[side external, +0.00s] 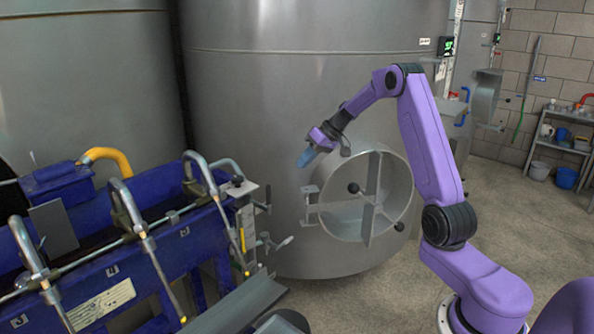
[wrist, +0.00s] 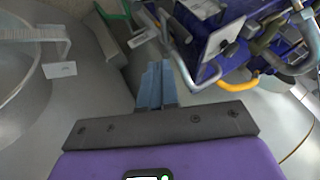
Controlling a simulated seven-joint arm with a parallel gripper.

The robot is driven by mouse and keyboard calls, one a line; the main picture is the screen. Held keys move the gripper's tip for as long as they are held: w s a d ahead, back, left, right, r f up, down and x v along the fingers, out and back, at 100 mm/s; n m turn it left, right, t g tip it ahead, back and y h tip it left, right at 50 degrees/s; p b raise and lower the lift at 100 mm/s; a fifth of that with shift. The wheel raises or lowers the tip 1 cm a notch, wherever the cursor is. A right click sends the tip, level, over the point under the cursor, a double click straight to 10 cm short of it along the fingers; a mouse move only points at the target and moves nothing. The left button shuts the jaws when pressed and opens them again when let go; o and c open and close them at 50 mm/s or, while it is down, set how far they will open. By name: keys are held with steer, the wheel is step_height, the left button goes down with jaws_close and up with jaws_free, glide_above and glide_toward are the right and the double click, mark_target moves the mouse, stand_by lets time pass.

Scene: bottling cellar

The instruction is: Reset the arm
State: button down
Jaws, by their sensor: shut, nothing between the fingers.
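My arm is purple with dark joints and reaches up and left from its base in the side external view. My gripper (side external: 306,160) has blue fingers and hangs in the air in front of the large steel tank, up and left of its round hatch. In the wrist view my gripper (wrist: 156,68) shows its blue fingers together, shut and empty. No object touches the fingers in either view.
The steel tank (side external: 300,90) with its round hatch (side external: 358,205) stands behind my gripper. A blue filling machine (side external: 130,240) with metal spouts stands at the left. A shelf (side external: 560,140) with buckets stands far right. Floor right of the tank is clear.

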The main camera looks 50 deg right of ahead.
steer(key=s+a+r+n+g, duration=0.15)
steer(key=s+a, duration=0.25)
steer(key=a, duration=0.4)
steer(key=s+a+n+g, duration=0.2)
steer(key=s+a, duration=0.3)
steer(key=a, duration=0.3)
steer(key=s+a+r+n+g, duration=0.15)
steer(key=s+a, duration=0.25)
steer(key=a, duration=0.4)
steer(key=s+a+n+g+h, duration=0.2)
steer(key=s+a+n, duration=0.3)
steer(key=s, duration=0.9)
steer(key=s+d+f+n+t+h, duration=0.1)
steer(key=s+d+n+h, duration=0.1)
steer(key=s, duration=1.2)
steer(key=shift+s+d+f+n, duration=0.15)
steer(key=shift+f+n, duration=0.05)
steer(key=shift+n, duration=0.6)
